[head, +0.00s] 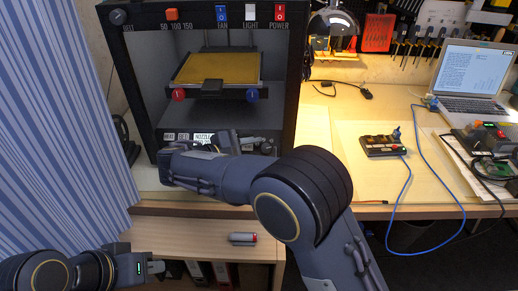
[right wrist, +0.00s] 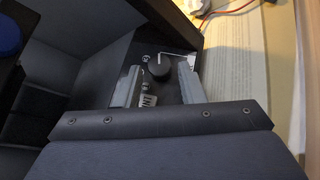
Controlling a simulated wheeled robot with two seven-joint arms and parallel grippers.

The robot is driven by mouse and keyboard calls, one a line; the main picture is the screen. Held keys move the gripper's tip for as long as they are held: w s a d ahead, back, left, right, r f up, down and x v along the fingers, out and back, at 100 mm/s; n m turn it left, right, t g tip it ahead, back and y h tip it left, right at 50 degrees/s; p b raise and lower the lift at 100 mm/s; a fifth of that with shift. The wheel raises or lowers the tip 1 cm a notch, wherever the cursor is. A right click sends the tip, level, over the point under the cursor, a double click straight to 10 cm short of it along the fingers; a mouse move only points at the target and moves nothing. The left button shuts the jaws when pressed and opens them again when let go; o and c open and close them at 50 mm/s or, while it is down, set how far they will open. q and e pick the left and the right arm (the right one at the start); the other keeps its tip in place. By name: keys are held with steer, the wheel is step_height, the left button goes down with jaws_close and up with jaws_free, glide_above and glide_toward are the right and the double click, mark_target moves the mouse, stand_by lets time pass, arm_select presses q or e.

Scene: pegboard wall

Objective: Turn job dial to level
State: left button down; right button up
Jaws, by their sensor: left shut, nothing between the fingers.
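A black 3D printer (head: 140,75) stands at the back left. In the right wrist view a small round black dial (right wrist: 158,68) sits on its dark panel, with white marks around it and a partly hidden label (right wrist: 148,101) nearby. My right gripper (right wrist: 156,84) is open, one finger on each side of the dial's area; contact cannot be told. In the head view my right gripper (head: 243,142) is at the printer's lower front, and my arm hides much of that panel. My left gripper (head: 155,267) is shut and empty at the lower left.
The printer bed carries a yellow plate (head: 215,67), with a red knob (head: 178,95) and a blue knob (head: 252,95) in front. A blue striped curtain (head: 50,130) hangs left. A laptop (head: 470,80) stands right.

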steer(key=p+v, duration=0.1)
steer(key=v, duration=0.5)
steer(key=shift+s+a, duration=0.15)
arm_select(q)
steer(key=shift+r, duration=0.55)
